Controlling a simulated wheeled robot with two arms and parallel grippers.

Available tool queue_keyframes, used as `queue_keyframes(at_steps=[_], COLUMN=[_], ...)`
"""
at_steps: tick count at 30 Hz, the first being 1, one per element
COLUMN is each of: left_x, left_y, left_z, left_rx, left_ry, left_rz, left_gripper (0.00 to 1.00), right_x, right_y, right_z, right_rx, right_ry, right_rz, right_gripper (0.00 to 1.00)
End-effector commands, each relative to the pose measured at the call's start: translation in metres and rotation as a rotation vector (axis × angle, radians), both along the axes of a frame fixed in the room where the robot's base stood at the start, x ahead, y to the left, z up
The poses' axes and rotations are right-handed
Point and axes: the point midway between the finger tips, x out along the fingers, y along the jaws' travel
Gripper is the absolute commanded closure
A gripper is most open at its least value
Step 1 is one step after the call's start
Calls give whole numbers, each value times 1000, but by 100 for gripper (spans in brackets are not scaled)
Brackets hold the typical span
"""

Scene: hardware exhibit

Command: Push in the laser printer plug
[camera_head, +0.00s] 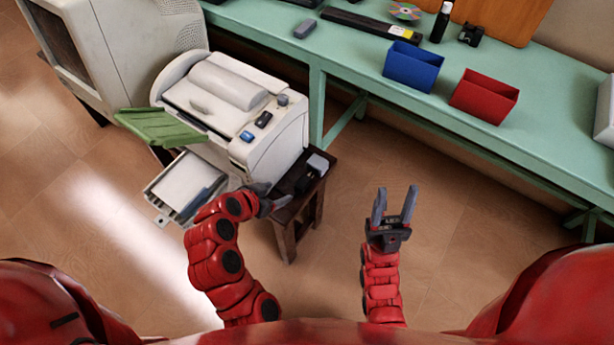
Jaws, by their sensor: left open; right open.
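The laser printer (235,105) is off-white and stands at the left, with a green tray (160,127) and a lower paper drawer (185,185) sticking out. A small light-grey block (318,164) and dark parts lie beside the printer's right side, on a dark wooden stand (288,243); I cannot tell which of them is the plug. My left gripper (277,194) is open, low beside the printer's right front corner, close to the dark parts; its fingers are partly hidden. My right gripper (394,203) is open and empty, pointing up over the bare floor.
A green workbench (350,60) runs along the back, with a blue bin (412,66), a red bin (484,96), a disc (405,11) and a small bottle (440,22). An old monitor (105,40) stands at the far left. The tiled floor (470,230) is clear at the right.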

Motion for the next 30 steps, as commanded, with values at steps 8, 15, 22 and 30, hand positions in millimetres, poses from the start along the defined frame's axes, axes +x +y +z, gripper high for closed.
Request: queue_keyframes(at_steps=[8,15,22,30], left_x=[19,39,70,93], left_y=[-14,-29,-52,-67], left_z=[-32,-55,-94,-118], left_rx=[-1,-3,-4,-3], left_ry=[-7,0,3,1], left_rz=[-1,-1,-1,3], left_gripper=[30,30,30,30], right_x=[0,0,0,0], right_y=[0,0,0,0], right_z=[-56,-91,-114,-131], right_rx=[0,0,0,0], right_ry=[0,0,0,0], right_rz=[0,0,0,0], right_gripper=[50,50,50,50])
